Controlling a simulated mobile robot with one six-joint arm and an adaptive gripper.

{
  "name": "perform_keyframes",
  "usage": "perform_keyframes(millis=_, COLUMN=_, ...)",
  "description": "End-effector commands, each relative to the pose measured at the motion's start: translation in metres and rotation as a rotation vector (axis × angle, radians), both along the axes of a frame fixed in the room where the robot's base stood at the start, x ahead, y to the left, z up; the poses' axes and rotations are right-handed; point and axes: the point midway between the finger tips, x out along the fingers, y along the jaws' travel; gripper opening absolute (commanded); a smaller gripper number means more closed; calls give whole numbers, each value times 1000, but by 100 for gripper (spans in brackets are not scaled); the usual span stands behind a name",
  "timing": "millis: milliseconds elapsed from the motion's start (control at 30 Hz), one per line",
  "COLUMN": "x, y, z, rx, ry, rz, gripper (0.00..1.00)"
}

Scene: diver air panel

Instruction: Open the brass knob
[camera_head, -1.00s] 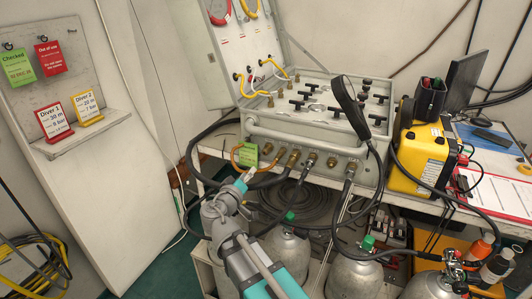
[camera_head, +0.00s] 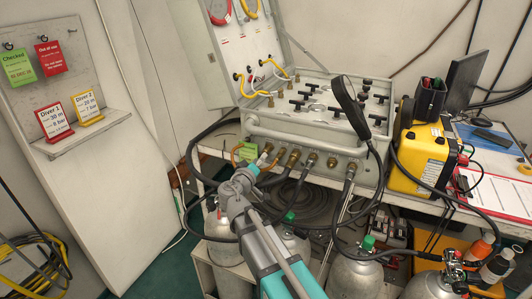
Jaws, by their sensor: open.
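A row of brass fittings runs along the front face of the grey air panel (camera_head: 270,128). They include a leftmost one (camera_head: 267,148) and another (camera_head: 293,158) to its right. I cannot tell which brass piece is the knob. My gripper (camera_head: 258,162) is open, just below and in front of the leftmost fitting, beside a green tag (camera_head: 249,152). Its fingertips are small and overlap the fitting in this view, so I cannot tell whether they touch it. My arm hides part of the hoses below.
Black hoses hang from the fittings. Grey cylinders (camera_head: 354,275) stand under the bench. A black handset (camera_head: 350,105) rises before the panel. A yellow case (camera_head: 420,158) stands to the right. Open floor lies at the lower left.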

Motion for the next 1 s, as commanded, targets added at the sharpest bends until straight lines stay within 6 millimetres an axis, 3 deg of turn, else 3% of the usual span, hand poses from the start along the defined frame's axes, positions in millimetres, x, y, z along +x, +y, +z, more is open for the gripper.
perform_keyframes(millis=100, x=20, y=-6, z=0, rx=0, ry=0, rz=-3, gripper=49)
perform_keyframes(millis=333, x=43, y=-14, z=0, rx=0, ry=0, rz=-1, gripper=49)
perform_keyframes(millis=833, x=51, y=-18, z=0, rx=0, ry=0, rz=0, gripper=49)
perform_keyframes(millis=1000, x=51, y=-18, z=0, rx=0, ry=0, rz=0, gripper=20)
